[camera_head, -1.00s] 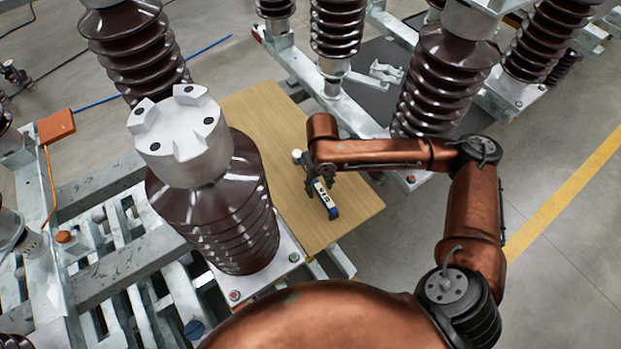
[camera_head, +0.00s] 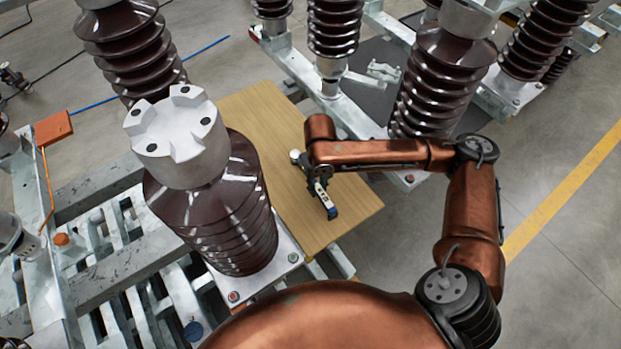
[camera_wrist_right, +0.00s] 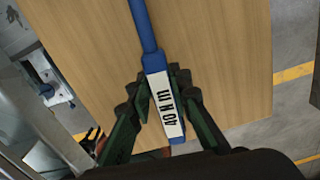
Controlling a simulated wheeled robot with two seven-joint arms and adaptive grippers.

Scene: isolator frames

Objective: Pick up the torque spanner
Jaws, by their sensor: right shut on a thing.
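The torque spanner (camera_head: 327,199) has a blue shaft and a white label reading "40 N m". In the head view it is over the wooden board, its blue end toward the front right; I cannot tell whether it touches the board. A pale round end shows on the far side of my wrist. My right gripper (camera_head: 319,182) is shut on the spanner. In the right wrist view the dark green fingers of the gripper (camera_wrist_right: 162,108) press on both sides of the spanner (camera_wrist_right: 150,42) at its label. My left gripper is not in view.
The wooden board (camera_head: 262,115) is otherwise bare. A large brown ribbed insulator (camera_head: 215,215) with a grey metal cap stands close to its left. More insulators (camera_head: 445,85) on metal frames rise behind and to the right. Open grey floor lies at the right.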

